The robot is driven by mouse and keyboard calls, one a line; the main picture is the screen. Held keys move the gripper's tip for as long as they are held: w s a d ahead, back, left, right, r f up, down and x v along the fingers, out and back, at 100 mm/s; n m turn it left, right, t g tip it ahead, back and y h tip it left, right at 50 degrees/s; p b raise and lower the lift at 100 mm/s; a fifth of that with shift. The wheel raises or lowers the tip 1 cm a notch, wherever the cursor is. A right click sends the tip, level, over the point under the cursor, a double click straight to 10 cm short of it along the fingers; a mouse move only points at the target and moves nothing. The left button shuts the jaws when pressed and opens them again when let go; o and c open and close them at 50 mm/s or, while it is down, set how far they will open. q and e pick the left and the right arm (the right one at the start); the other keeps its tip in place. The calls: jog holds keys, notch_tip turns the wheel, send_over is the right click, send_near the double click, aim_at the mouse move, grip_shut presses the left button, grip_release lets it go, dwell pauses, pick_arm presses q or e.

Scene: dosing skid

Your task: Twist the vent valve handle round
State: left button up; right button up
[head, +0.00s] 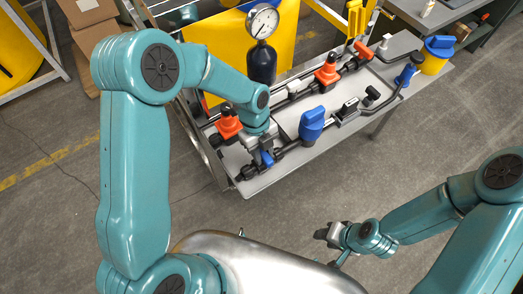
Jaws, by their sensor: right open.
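A dosing skid tray (290,165) carries dark pipes with several coloured valve handles. My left gripper (264,153) reaches down at the tray's near left end, right at a small blue handle (267,159) on the front pipe. The gripper hides part of this handle, and I cannot tell whether its jaws are closed on it. A larger blue handle (312,122) stands upright further right on the same pipe. No label shows which handle is the vent valve. My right gripper (325,234) is open and empty, low over the floor in front of the skid.
Orange handles (327,72) stand along the rear pipe, one (228,125) close to my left forearm. A pressure gauge (262,22) on a dark vessel rises behind. The floor (400,150) right of the skid is clear.

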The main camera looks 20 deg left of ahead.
pick_arm(q)
jog(key=o, duration=0.6)
jog(key=p+v, duration=0.1)
jog(key=v, duration=0.1)
jog(key=d+p+v, duration=0.1)
jog(key=p+v, duration=0.1)
jog(key=s+p+v, duration=0.1)
jog(key=v, duration=0.2)
jog(key=shift+d+r+p, duration=0.15)
jog(key=shift+r+p, duration=0.05)
jog(key=shift+p, duration=0.2)
jog(key=shift+f, duration=0.1)
